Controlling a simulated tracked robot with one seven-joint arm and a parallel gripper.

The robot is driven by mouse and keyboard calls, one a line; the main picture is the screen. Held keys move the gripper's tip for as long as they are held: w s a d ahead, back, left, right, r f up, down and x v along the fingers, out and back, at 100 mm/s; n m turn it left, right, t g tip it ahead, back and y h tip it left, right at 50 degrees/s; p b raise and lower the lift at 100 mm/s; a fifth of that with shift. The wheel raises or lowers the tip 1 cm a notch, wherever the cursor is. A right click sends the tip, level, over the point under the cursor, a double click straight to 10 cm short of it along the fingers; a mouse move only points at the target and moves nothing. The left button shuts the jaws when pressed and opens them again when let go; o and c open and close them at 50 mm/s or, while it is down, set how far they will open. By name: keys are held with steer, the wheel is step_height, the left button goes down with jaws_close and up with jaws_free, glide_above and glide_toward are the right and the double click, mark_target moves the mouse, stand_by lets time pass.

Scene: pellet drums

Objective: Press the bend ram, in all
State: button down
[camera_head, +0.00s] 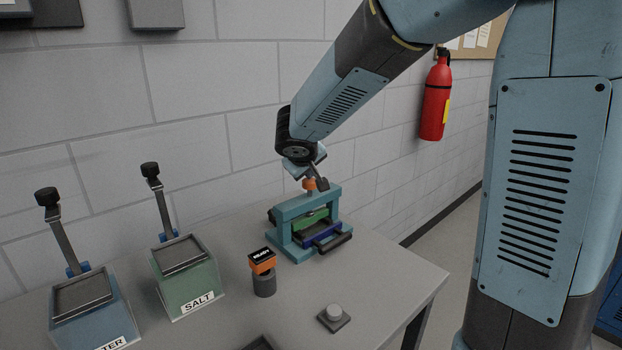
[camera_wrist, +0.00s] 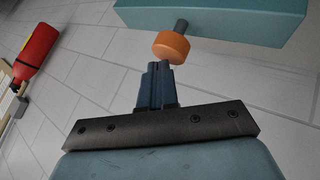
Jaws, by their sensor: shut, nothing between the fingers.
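The bend ram is a teal press frame (camera_head: 283,219) at the back right of the table, with an orange knob (camera_head: 309,184) on top. Inside the frame are a green block (camera_head: 311,221) and a blue bar (camera_head: 318,235). My gripper (camera_head: 321,181) is shut and empty, right at the knob. In the wrist view, the shut fingertips (camera_wrist: 158,68) lie against or just in front of the orange knob (camera_wrist: 171,46), whose dark stem runs to the teal crossbeam (camera_wrist: 220,12). I cannot tell whether they touch.
A grey table (camera_head: 232,324) also holds a pale button on a dark base (camera_head: 334,315), an orange-topped grey canister (camera_head: 264,284), a green SALT box (camera_head: 190,285) and a blue box (camera_head: 85,305), both with levers. A wall stands close behind; a fire extinguisher (camera_head: 435,100) hangs there.

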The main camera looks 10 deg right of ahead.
steer(key=shift+s+f, duration=0.15)
steer(key=shift+f, duration=0.35)
steer(key=shift+s+f, duration=0.15)
steer(key=shift+f, duration=0.35)
stand_by(1.2)
steer(key=shift+w+r, duration=0.15)
steer(key=shift+r, duration=0.6)
steer(key=shift+w+r, duration=0.1)
steer(key=shift+r, duration=3.2)
